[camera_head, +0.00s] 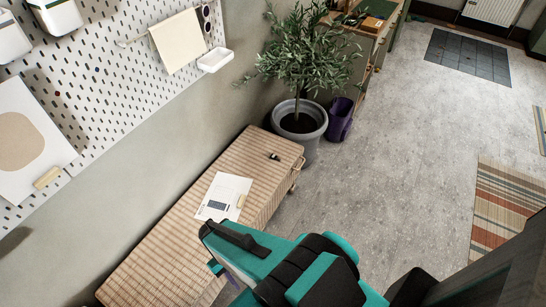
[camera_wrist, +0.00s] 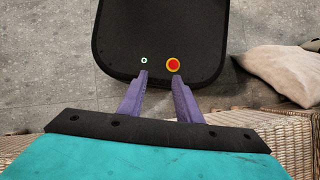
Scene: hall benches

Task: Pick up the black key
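A small black item (camera_head: 274,156), which looks like the black key, lies on the far end of the woven bench top (camera_head: 256,138). It is too small to make out its shape. My gripper (camera_wrist: 160,80) shows in the wrist view with two purple fingers apart and nothing between them. In the head view my teal arm is at the lower middle, nearer than the black item and well apart from it. The fingers are mostly hidden there. The key does not show in the wrist view.
A white printed sheet (camera_head: 224,195) lies on the bench. A potted plant (camera_head: 301,122) and a purple bin (camera_head: 339,119) stand beyond the bench's end. A pegboard (camera_head: 90,70) hangs on the wall at left. A cushion (camera_wrist: 280,75) shows at right.

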